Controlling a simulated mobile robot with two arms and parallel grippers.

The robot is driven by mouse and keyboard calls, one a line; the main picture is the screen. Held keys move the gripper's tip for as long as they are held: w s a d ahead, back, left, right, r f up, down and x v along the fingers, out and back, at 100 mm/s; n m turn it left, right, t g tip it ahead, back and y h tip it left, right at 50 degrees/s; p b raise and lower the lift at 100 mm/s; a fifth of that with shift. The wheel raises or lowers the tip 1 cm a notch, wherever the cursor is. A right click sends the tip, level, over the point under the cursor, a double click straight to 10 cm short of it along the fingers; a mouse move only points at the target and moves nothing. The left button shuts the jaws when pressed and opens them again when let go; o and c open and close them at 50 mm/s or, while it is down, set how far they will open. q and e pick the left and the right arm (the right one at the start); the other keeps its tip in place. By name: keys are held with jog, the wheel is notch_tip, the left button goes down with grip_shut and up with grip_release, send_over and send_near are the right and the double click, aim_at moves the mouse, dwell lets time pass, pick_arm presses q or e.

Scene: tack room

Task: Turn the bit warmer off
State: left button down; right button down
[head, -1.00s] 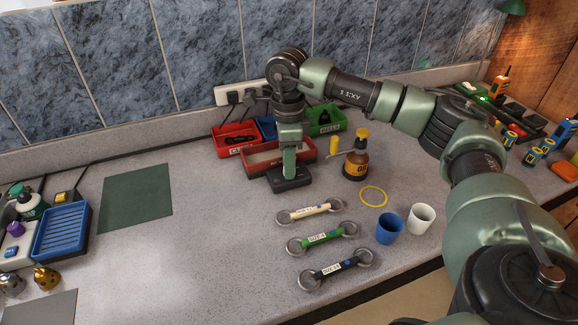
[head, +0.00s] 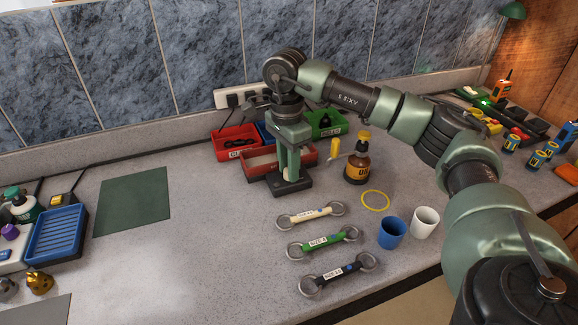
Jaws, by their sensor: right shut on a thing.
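A white unit with a blue ribbed tray (head: 57,233) stands at the left edge; it may be the bit warmer, though I cannot read a label on it. A small yellow-topped switch (head: 57,200) lies behind it beside dark cables. My right gripper (head: 290,176) points down at the middle of the counter, far right of the unit. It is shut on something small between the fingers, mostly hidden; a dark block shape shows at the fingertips. Three ringed bits, cream (head: 310,214), green (head: 323,242) and dark (head: 337,273), lie in front. My left gripper is not in view.
Red bins (head: 235,142) and a green bin (head: 327,124) stand behind my gripper. A brown bottle (head: 357,171), yellow ring (head: 375,201), blue cup (head: 391,233) and white cup (head: 425,222) are to its right. A green mat (head: 133,200) lies flat at left, with clear counter around it.

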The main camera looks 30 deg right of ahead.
jog(key=c, duration=1.1)
grip_release()
jog(key=shift+c, duration=0.2)
